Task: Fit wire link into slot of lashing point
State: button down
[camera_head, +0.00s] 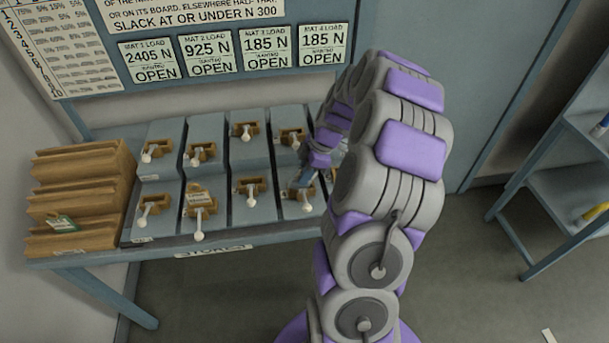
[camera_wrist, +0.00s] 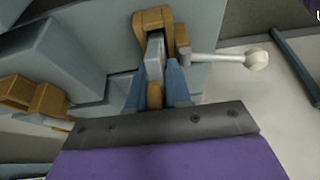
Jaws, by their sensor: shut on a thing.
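My gripper (camera_wrist: 156,88) has its two blue fingers closed on a small piece that I take for the wire link (camera_wrist: 155,95); little of it shows. In the wrist view a brass lashing point (camera_wrist: 153,19) with an arched bracket is right ahead of the fingertips. A grey piece stands in its opening; whether it belongs to the link I cannot tell. A pale lever with a white ball (camera_wrist: 257,60) sticks out to the right. In the head view my gripper (camera_head: 303,184) is at the right end of the front row of lashing points, partly hidden by my arm.
Several other brass lashing points, such as one at the back left (camera_head: 155,149), sit on grey stepped blocks on the bench. A wooden rack (camera_head: 80,190) stands at the left with a green tag. A shelf unit (camera_head: 560,180) is at the right.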

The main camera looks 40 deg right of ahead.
notch_tip(320, 180, up, 10)
jog(key=shift+f+p, duration=0.1)
jog(key=shift+p, duration=0.95)
jog(key=shift+f+b, duration=1.3)
jog(key=shift+f, duration=3.5)
jog(key=shift+f, duration=0.2)
jog(key=c, duration=1.1)
grip_release()
jog(key=shift+o, duration=0.2)
